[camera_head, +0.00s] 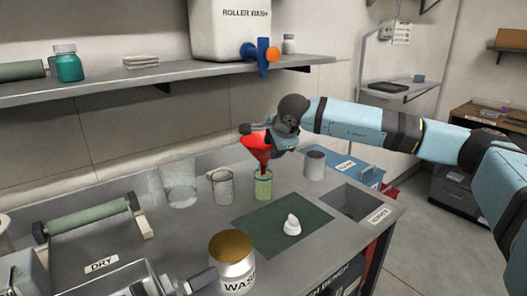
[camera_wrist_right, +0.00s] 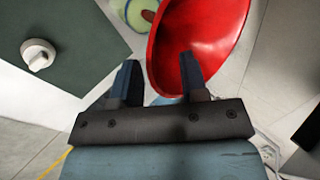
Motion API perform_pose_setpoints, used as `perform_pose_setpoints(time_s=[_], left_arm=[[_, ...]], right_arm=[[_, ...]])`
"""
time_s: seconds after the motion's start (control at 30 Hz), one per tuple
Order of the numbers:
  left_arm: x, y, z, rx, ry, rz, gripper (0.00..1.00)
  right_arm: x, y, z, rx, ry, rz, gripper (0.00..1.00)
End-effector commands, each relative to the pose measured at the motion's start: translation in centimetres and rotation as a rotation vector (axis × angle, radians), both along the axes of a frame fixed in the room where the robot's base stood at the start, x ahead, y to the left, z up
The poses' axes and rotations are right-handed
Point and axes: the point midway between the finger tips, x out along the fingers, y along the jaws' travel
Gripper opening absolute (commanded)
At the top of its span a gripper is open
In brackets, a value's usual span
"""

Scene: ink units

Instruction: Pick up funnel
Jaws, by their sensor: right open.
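The red funnel (camera_head: 256,146) stands point down over a small glass beaker of yellow-green liquid (camera_head: 263,189); I cannot tell how far its stem goes in. My right gripper (camera_head: 272,137) is open beside the funnel's upper part. In the right wrist view the funnel's wide mouth (camera_wrist_right: 205,35) lies just beyond the open fingers (camera_wrist_right: 158,80), one finger overlapping its near edge; contact is unclear. Part of what looks like my left gripper (camera_head: 195,282) shows at the bottom edge, its opening unclear.
A clear beaker (camera_head: 179,184), another glass beaker (camera_head: 222,188) and a grey cup (camera_head: 314,165) stand nearby. A white knob-like piece (camera_head: 292,226) sits on the dark green mat (camera_head: 265,235). A WASH can (camera_head: 232,265) is in front, a sunken hopper (camera_head: 352,202) at right.

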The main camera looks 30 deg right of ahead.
Motion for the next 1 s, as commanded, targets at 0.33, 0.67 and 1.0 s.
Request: perform_pose_setpoints(time_s=[0.33,0.67,1.0], left_arm=[[0.1,0.0,0.0,-0.004,-0.004,0.000,0.91],[0.1,0.0,0.0,-0.003,-0.005,0.000,0.91],[0.1,0.0,0.0,-0.002,-0.006,-0.001,0.91]], right_arm=[[2.1,-0.3,-3.0,0.001,0.000,-0.001,0.40],[2.1,-0.3,-3.0,0.001,0.001,-0.001,0.03],[2.0,-0.3,-3.0,0.001,0.001,-0.001,0.00]])
